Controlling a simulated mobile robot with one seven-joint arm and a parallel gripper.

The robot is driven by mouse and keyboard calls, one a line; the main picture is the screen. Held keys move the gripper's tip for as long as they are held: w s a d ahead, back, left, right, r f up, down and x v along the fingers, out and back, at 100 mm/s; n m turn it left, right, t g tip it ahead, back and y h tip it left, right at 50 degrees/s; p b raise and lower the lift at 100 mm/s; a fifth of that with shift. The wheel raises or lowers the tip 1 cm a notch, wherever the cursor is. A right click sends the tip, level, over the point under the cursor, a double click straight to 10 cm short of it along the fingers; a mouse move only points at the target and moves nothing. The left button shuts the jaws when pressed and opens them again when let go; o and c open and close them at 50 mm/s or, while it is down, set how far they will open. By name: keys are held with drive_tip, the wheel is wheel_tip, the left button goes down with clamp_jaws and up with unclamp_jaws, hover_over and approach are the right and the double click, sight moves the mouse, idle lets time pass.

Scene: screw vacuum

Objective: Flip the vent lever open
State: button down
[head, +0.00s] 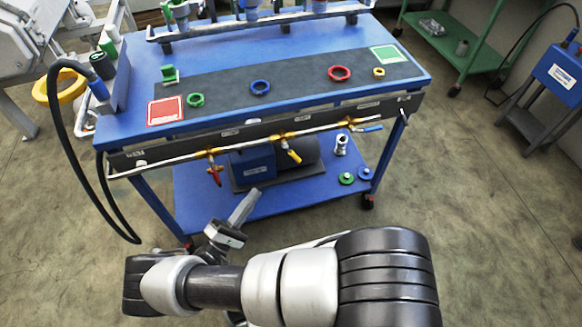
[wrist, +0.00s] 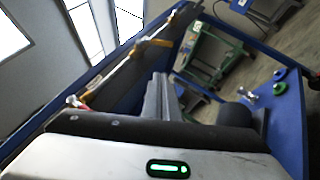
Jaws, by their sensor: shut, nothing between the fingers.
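A silver pipe (head: 250,142) runs along the front edge of the blue cart and carries three valves. The red lever (head: 214,173) hangs down at the left. The yellow lever (head: 293,156) slants down to the right in the middle. The blue lever (head: 370,129) points right, along the pipe. The small labels are unreadable, so I cannot tell which is the vent lever. My gripper (head: 252,194) is shut and empty, below and in front of the pipe, between the red and yellow levers in the picture. In the wrist view, the yellow lever (wrist: 157,43) shows beyond my fingers (wrist: 164,90).
The cart's lower shelf (head: 215,218) carries a blue and black pump (head: 252,166), a metal fitting (head: 341,145) and green and blue caps. Coloured rings lie on the top mat (head: 300,88). A black hose (head: 62,150) loops at the left. Floor in front is clear.

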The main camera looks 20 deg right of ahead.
drive_tip(key=shift+f, duration=0.1)
idle(0.3)
drive_tip(key=p, duration=0.1)
approach(292, 154)
drive_tip(key=w+d, duration=0.4)
drive_tip(key=w, duration=0.1)
drive_tip(key=shift+d+f, duration=0.4)
